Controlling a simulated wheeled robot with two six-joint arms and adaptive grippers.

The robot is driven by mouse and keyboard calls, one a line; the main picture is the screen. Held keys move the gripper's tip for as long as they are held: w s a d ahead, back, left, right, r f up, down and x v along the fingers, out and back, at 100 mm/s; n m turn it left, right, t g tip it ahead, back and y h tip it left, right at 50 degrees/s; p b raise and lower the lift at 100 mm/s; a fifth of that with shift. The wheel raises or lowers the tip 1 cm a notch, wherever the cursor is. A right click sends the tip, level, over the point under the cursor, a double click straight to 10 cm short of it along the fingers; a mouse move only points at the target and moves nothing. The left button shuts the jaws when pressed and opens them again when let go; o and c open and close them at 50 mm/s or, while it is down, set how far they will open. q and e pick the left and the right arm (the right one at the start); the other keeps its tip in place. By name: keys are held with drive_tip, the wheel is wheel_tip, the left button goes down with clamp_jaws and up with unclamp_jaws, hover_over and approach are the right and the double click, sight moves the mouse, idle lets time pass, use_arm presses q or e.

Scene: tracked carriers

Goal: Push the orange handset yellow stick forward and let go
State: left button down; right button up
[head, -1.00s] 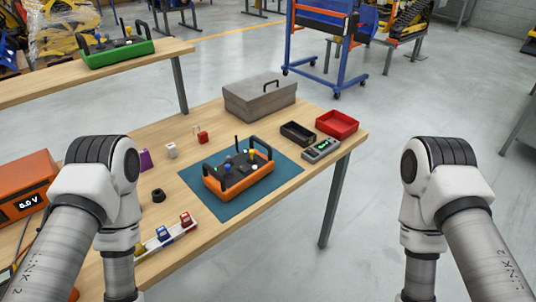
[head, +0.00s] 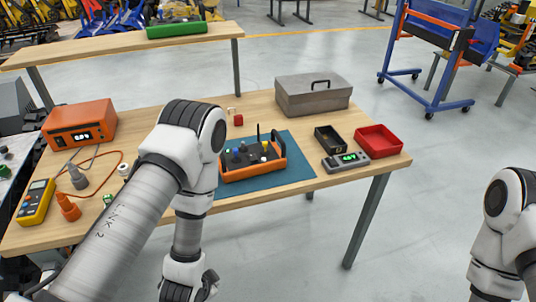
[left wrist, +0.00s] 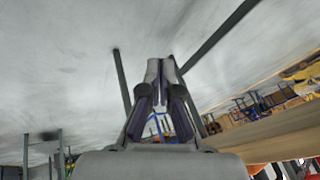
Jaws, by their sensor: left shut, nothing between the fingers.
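The orange handset (head: 255,170) lies on the blue mat (head: 303,171) on the wooden table in the head view. It has black end handles and several small sticks and knobs on top. A small yellow stick (head: 265,149) seems to stand toward its right end, too small to make out its tilt. My left arm stands in front of the handset's left end. My left gripper (left wrist: 160,66) shows in the left wrist view, fingers together and empty, below the table's edge and apart from the handset. My right gripper is out of view.
A grey toolbox (head: 305,101), a black tray (head: 329,139), a red tray (head: 377,141) and a grey meter (head: 346,161) stand right of the mat. An orange power supply (head: 80,124) and a yellow multimeter (head: 36,202) are at left. The floor before the table is clear.

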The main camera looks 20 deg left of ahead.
sight(265, 145)
use_arm(q)
drive_tip(key=w+d+r+m+t+b, duration=0.2)
drive_tip(key=w+r+m+t, duration=0.3)
drive_tip(key=w+r, duration=0.4)
drive_tip(key=w+d+r+m+t+b, duration=0.2)
drive_tip(key=w+r+m+t, duration=0.4)
drive_tip(key=w+r, duration=0.3)
wheel_tip(265, 145, up, 2)
drive_tip(key=shift+w+d+r+t, duration=0.2)
drive_tip(key=shift+r+t, duration=0.05)
drive_tip(key=shift+t, duration=0.35)
drive_tip(key=w, duration=0.4)
drive_tip(key=w+p, duration=0.1)
drive_tip(key=w, duration=0.4)
drive_tip(key=w+p, duration=0.1)
drive_tip(key=w, duration=0.4)
drive_tip(key=shift+a, duration=0.3)
